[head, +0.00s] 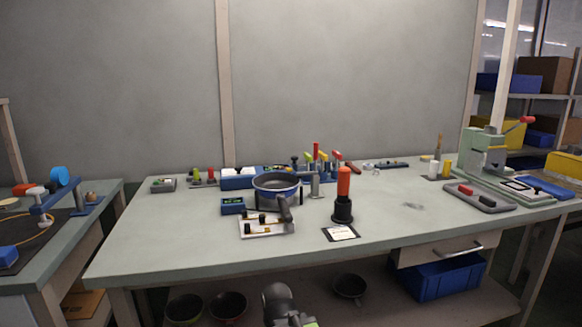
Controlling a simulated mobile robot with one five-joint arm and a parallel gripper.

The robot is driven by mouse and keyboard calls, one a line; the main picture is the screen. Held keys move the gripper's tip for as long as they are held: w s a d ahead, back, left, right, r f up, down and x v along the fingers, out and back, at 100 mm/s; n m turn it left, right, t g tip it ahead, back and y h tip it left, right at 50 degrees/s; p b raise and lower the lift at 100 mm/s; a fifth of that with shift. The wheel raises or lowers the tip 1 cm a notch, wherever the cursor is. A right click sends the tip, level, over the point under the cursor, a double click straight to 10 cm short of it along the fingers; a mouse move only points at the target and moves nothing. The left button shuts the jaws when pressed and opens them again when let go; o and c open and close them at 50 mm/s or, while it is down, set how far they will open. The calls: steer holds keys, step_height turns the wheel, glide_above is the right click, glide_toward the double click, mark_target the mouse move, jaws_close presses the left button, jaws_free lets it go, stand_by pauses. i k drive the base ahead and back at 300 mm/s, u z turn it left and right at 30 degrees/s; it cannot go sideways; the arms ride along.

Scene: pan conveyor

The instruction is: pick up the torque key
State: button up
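An upright tool with an orange-red handle (344,182) stands in a black round holder (343,210) near the front middle of the workbench; it looks like the torque key, though I cannot be sure. Several smaller tools with red, yellow and green handles (317,150) stand in a rack further back. A dark rounded part, seemingly of my arm, shows at the bottom edge, below and in front of the bench. I see no gripper fingers, and nothing touches the orange-handled tool.
A blue-grey pan (276,185) stands left of the tool, behind a white fixture plate (266,225). A white card on a dark plate (341,233) lies just in front of the holder. A green press (484,150) stands at right. The bench's front left is clear.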

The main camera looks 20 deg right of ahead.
mark_target(309, 159)
steer(key=u, duration=5.8)
steer(key=i, duration=0.15)
steer(key=z, duration=3.05)
steer(key=k, duration=1.8)
steer(key=z, duration=1.15)
steer(key=i, duration=1)
steer(key=u, duration=0.1)
